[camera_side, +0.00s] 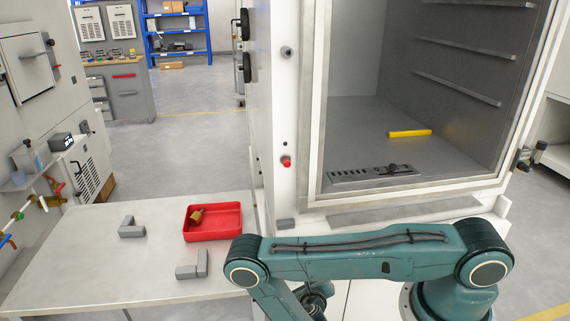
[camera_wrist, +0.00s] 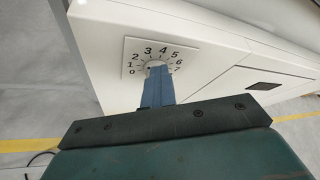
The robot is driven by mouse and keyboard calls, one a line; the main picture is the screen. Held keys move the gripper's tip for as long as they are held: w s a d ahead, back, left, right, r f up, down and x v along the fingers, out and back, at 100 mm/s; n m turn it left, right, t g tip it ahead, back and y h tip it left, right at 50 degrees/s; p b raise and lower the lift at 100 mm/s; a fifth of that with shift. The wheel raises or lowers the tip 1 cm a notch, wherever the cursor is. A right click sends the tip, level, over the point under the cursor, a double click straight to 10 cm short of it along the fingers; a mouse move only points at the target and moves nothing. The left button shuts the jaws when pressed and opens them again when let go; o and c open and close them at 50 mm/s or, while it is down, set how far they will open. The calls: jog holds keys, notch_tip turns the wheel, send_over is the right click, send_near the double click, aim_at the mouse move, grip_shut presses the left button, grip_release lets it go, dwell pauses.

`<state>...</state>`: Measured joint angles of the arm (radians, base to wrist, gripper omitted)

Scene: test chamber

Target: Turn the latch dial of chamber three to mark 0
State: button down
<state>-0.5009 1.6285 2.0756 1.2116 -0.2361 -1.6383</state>
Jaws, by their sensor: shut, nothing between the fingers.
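In the wrist view, a pale square plate carries a round latch dial (camera_wrist: 154,64) with marks 0 to 7 in an arc around it. The 0 is at the lower left and the 7 at the lower right. My gripper (camera_wrist: 156,72) is shut and empty, its blue-grey fingers reaching up to the dial. The fingertips cover much of the dial, so I cannot tell whether they touch it or which mark it points to. No chamber number is readable. In the side view, my teal arm crosses the lower right, and the dial and my fingertips are hidden.
In the side view, an open white chamber (camera_side: 312,110) holds a yellow bar (camera_side: 410,133) and a grey slotted strip (camera_side: 350,178). On the table (camera_side: 90,260) at the left are a red tray (camera_side: 225,232) with a brass-coloured piece (camera_side: 196,217) and two grey angled blocks (camera_side: 131,228).

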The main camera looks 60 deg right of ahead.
jog(key=shift+w+a+f, duration=0.2)
jog(key=shift+w+a, duration=0.1)
jog(key=shift+a, duration=0.1)
jog(key=shift+w+a+f, duration=0.2)
jog(key=shift+w+f, duration=0.05)
jog(key=shift+f, duration=0.15)
dwell(0.7)
jog(key=shift+w+a+r, duration=0.1)
jog(key=shift+w+a+r, duration=0.15)
jog(key=shift+r, duration=0.1)
jog(key=shift+a, duration=0.1)
jog(key=shift+s+a, duration=2)
jog(key=shift+s, duration=0.15)
jog(key=shift+s, duration=0.1)
